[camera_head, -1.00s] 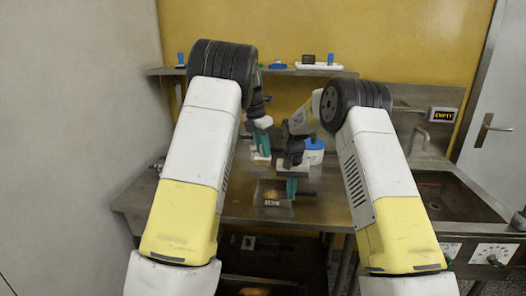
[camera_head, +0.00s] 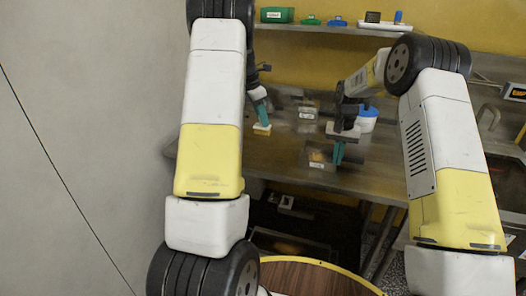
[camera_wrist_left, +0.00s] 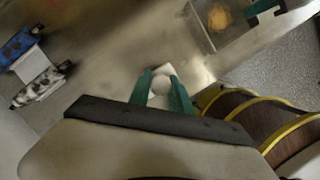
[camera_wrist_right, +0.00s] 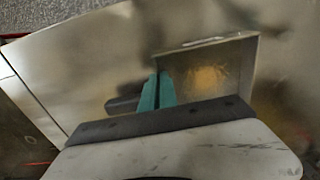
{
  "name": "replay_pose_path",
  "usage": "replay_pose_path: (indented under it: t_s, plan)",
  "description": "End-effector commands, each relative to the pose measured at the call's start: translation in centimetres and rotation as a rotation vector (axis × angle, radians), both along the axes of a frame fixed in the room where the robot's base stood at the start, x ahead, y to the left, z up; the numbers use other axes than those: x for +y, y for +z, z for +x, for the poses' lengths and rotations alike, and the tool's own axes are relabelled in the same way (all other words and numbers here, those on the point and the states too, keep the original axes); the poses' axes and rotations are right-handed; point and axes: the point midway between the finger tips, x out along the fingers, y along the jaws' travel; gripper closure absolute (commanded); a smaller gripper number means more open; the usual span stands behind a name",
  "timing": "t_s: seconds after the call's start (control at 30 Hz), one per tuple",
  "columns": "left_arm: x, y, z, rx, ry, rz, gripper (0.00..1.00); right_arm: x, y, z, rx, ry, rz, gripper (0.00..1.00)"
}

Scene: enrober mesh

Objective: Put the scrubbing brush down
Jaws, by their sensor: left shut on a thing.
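My left gripper (camera_head: 261,118) is shut on the scrubbing brush, a small white block (camera_head: 262,130) with a round knob, over the left part of the metal table (camera_head: 230,155). In the left wrist view the teal fingers clasp the round white knob (camera_wrist_left: 161,85). I cannot tell whether the brush touches the table. My right gripper (camera_head: 338,152) is at the side of a shallow clear tray (camera_head: 318,158). In the right wrist view its fingers (camera_wrist_right: 157,92) are close together between the tray and a dark handle (camera_wrist_right: 122,104); whether they clasp it is unclear.
A shelf (camera_head: 320,28) at the back holds a green box (camera_head: 277,15) and several small items. The left wrist view shows a blue-and-white item (camera_wrist_left: 25,55). Bare table lies around the brush.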

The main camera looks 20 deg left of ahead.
Motion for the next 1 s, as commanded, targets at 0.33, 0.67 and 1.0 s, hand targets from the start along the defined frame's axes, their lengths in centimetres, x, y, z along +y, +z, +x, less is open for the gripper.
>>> replay_pose_path:
  t_s: [0.33, 0.67, 1.0]
  plan:
    - [0.1, -4.9, -0.1, 0.002, 0.0, -0.001, 1.0, 0.0, 0.0, 0.0, -0.001, 0.0, 0.0, 1.0]
    - [0.1, -9.3, -0.1, 0.001, 0.0, 0.0, 1.0, 0.0, 0.0, 0.0, -0.001, 0.0, 0.0, 1.0]
    - [0.1, -9.5, -0.1, 0.001, 0.0, 0.0, 1.0, 0.0, 0.0, 0.0, -0.001, 0.0, 0.0, 1.0]
